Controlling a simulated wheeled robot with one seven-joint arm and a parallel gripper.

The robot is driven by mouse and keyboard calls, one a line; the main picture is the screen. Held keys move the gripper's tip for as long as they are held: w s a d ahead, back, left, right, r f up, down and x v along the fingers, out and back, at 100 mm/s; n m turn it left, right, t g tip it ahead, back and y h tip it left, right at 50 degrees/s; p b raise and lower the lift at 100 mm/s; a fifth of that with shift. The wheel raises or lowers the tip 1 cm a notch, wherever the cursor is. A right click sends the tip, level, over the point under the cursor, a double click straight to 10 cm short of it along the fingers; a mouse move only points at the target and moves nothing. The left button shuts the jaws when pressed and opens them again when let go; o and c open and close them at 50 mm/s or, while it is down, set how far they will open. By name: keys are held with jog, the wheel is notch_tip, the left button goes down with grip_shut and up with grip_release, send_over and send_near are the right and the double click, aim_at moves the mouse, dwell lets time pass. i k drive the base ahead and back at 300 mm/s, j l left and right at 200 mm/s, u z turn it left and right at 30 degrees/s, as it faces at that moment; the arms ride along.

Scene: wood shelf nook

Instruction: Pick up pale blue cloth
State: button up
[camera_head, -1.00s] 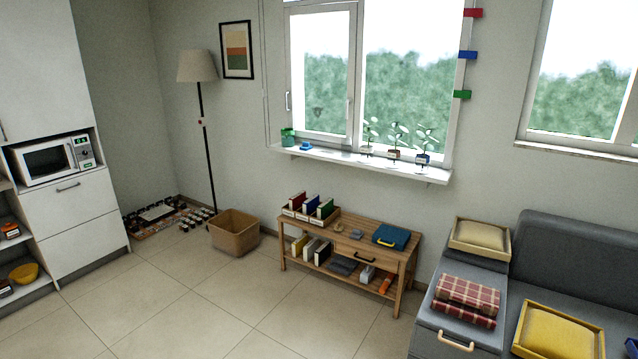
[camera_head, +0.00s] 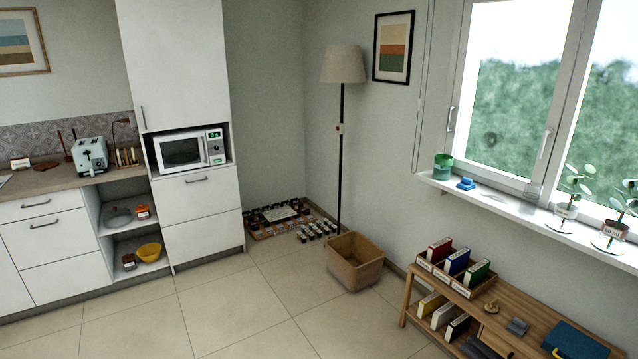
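I cannot clearly make out a pale blue cloth in this view. A small bright blue item (camera_head: 466,184) lies on the window sill beside a green pot (camera_head: 443,166); it is too small to tell what it is. A flat dark blue-teal item (camera_head: 566,342) lies on top of the wooden bench at the lower right. A dark grey folded item on the bench's lower shelf is partly cut off by the bottom edge. My gripper is not in view.
The tiled floor (camera_head: 230,310) is open in the middle. A brown bin (camera_head: 355,265) and a floor lamp (camera_head: 342,65) stand near the corner. White cabinets with a microwave (camera_head: 182,152) and a toaster (camera_head: 91,156) line the left. Small items cover a floor mat (camera_head: 262,232).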

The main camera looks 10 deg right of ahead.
aim_at(465, 185)
jog(key=i+z, duration=0.2)
jog(key=i, duration=0.45)
jog(key=i+z, duration=0.25)
jog(key=i, duration=0.4)
jog(key=i+j+z, duration=0.2)
jog(key=i, duration=0.45)
jog(key=i+l, duration=0.2)
jog(key=i, duration=0.3)
jog(key=i+l+u, duration=0.15)
jog(key=i, duration=0.4)
jog(key=i+l, duration=0.25)
jog(key=i, duration=0.25)
jog(key=u, duration=0.05)
